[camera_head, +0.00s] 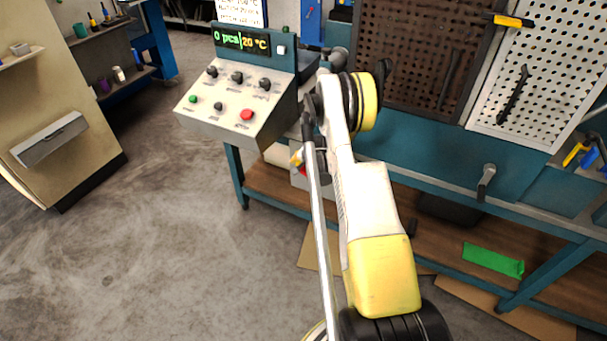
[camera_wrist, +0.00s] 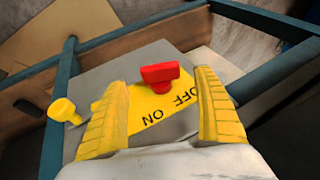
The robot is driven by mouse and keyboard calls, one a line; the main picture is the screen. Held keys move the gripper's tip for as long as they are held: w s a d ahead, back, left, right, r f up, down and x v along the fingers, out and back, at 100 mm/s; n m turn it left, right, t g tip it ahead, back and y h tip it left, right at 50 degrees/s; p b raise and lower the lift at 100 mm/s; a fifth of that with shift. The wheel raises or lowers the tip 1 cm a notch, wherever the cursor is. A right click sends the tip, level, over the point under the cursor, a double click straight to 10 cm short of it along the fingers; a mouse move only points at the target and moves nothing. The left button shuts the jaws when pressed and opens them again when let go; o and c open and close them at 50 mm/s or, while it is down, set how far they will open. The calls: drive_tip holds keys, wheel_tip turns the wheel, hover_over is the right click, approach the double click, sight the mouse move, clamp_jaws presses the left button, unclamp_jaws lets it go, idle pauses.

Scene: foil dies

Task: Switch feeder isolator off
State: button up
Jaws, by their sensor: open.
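The feeder isolator shows in the wrist view as a grey box (camera_wrist: 95,75) with a yellow plate (camera_wrist: 175,103) and a raised red handle (camera_wrist: 160,74). The plate reads OFF and ON, seen upside down, with OFF on the right and ON lower left. The handle's bar lies roughly crosswise; I cannot tell which mark it points to. My gripper (camera_wrist: 162,80) is open, one yellow finger on each side of the handle, with gaps visible. In the head view my arm hides most of the isolator and gripper under the bench.
A yellow knob (camera_wrist: 63,110) sticks out on the box's left side. Teal bench frame bars (camera_wrist: 190,12) run close around the box. A sloped control console (camera_head: 232,100) stands on the bench's left end, above the box. Open floor (camera_head: 150,240) lies at left.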

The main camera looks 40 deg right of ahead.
sight(303, 170)
drive_tip(key=b+x, duration=0.1)
drive_tip(key=x, duration=0.3)
drive_tip(key=shift+w+f, duration=0.15)
drive_tip(key=shift+f, duration=0.2)
drive_tip(key=c, duration=1.2)
drive_tip(key=shift+w+n+g+h, duration=0.2)
drive_tip(key=shift+n+g+h, duration=0.1)
drive_tip(key=shift+g, duration=0.8)
drive_tip(key=shift+g+h, duration=0.4)
drive_tip(key=shift+g, duration=0.5)
drive_tip(key=shift+s, duration=0.1)
